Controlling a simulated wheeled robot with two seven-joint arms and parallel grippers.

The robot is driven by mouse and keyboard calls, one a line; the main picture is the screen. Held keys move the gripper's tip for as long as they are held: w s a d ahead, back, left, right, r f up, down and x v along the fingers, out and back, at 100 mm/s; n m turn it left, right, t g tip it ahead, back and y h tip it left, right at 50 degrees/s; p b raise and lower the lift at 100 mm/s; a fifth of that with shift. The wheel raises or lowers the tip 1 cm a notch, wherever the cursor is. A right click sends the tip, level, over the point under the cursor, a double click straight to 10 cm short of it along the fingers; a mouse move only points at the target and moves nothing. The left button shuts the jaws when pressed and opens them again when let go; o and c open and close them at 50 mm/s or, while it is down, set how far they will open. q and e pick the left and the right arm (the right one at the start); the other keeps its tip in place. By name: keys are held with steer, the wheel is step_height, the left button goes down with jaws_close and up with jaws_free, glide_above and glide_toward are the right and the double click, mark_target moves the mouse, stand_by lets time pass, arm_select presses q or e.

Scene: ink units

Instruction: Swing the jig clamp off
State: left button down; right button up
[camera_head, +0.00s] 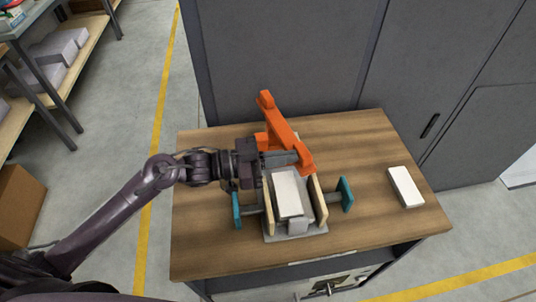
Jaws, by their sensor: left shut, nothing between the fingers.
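The orange jig clamp (283,133) stands at the back of the jig, its arm slanting from an upright end at the back down to a blocky end over the jig. The jig has a grey base (320,230), tan side walls (318,200) and teal end pieces (346,194). A white block (287,193) lies between the walls. My left gripper (295,158) is shut and empty, its fingers beside the lower part of the clamp arm; I cannot tell whether they touch it. The gripper body hides part of the jig's left side. My right gripper is not in view.
The wooden table (375,150) carries the jig, with bare room to its right and front. A second white block (405,187) lies at the right. Grey cabinets (290,60) stand close behind the table. Shelving (60,75) is at the far left.

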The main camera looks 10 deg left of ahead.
mark_target(304, 151)
arm_select(q)
steer(key=x, duration=0.2)
steer(key=shift+w+d+r, duration=0.1)
steer(key=shift+w+d, duration=0.1)
steer(key=shift+d, duration=0.1)
steer(key=shift+w+d+n+t+y+p, duration=0.4)
steer(key=shift+d+n+t+y+p, duration=0.15)
steer(key=shift+d+n+t, duration=0.35)
steer(key=shift+a, duration=0.1)
step_height(304, 151, up, 20)
steer(key=shift+b, duration=0.45)
